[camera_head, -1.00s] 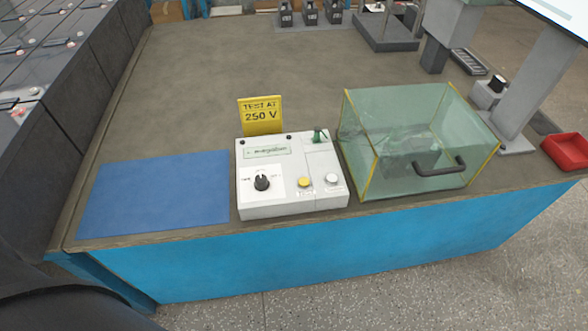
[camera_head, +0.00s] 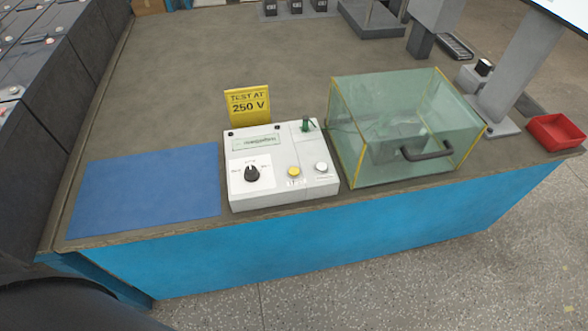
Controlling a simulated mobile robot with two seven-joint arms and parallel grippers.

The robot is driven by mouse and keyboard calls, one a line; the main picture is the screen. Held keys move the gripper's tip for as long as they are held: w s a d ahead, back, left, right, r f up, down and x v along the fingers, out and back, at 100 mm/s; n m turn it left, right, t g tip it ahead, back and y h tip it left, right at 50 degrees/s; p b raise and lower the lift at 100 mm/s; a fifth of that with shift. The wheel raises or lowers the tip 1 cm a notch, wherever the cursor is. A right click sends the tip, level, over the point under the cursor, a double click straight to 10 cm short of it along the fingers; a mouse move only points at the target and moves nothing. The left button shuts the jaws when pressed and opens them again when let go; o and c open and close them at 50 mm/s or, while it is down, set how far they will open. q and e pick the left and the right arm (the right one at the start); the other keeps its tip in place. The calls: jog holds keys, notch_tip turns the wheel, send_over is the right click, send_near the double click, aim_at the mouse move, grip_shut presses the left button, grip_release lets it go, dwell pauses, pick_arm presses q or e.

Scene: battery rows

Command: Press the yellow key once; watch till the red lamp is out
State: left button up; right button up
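A white tester box (camera_head: 275,189) stands near the front edge of the bench. Its yellow key (camera_head: 293,171) sits on the front right of the top face, left of a white round button (camera_head: 321,167). A black knob (camera_head: 252,173) is at its left, below a small display (camera_head: 256,142) whose text is too small to read surely. A small green part (camera_head: 306,125) stands at the box's back right. I see no lit red lamp on the box. Neither gripper shows in the view.
A yellow "TEST AT 250 V" sign (camera_head: 248,106) stands behind the box. A clear case with yellow edges and a dark handle (camera_head: 427,150) stands close on the right. A blue mat (camera_head: 145,190) lies left. A red tray (camera_head: 556,132) is far right. The bench behind is mostly clear.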

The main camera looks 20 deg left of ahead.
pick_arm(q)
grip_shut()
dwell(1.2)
